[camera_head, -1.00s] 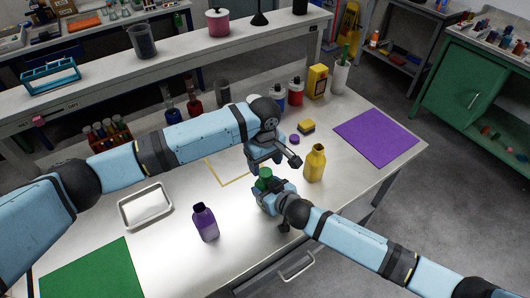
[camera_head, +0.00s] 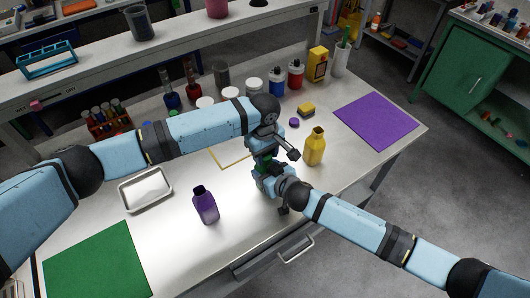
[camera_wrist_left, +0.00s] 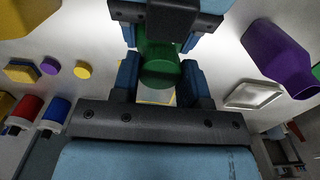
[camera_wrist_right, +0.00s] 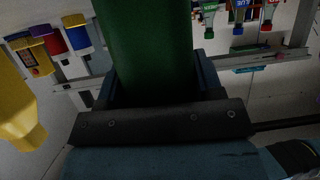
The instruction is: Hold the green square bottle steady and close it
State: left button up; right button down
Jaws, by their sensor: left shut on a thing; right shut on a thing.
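The green bottle (camera_wrist_right: 148,45) stands between my two grippers and is mostly hidden in the head view, where only a bit of green (camera_head: 265,163) shows. My right gripper (camera_head: 268,180) is shut on its body; the body fills the space between the fingers in the right wrist view. My left gripper (camera_head: 264,152) is above the right one. In the left wrist view its fingers (camera_wrist_left: 162,82) flank a round green piece at the bottle's top, apparently the cap (camera_wrist_left: 160,72). The seam between cap and bottle is hidden.
A purple bottle (camera_head: 205,205) and a yellow bottle (camera_head: 314,146) stand open on either side. A purple cap (camera_head: 294,122), a sponge (camera_head: 306,110) and a yellow cap (camera_wrist_left: 82,69) lie behind. A metal tray (camera_head: 146,190), green mat (camera_head: 98,262) and purple mat (camera_head: 377,120) lie farther out.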

pick_arm(q)
jog(key=m, duration=0.3)
jog(key=o, duration=1)
jog(key=shift+r, duration=0.1)
jog(key=shift+r, duration=2.15)
jog(key=shift+c, duration=0.2)
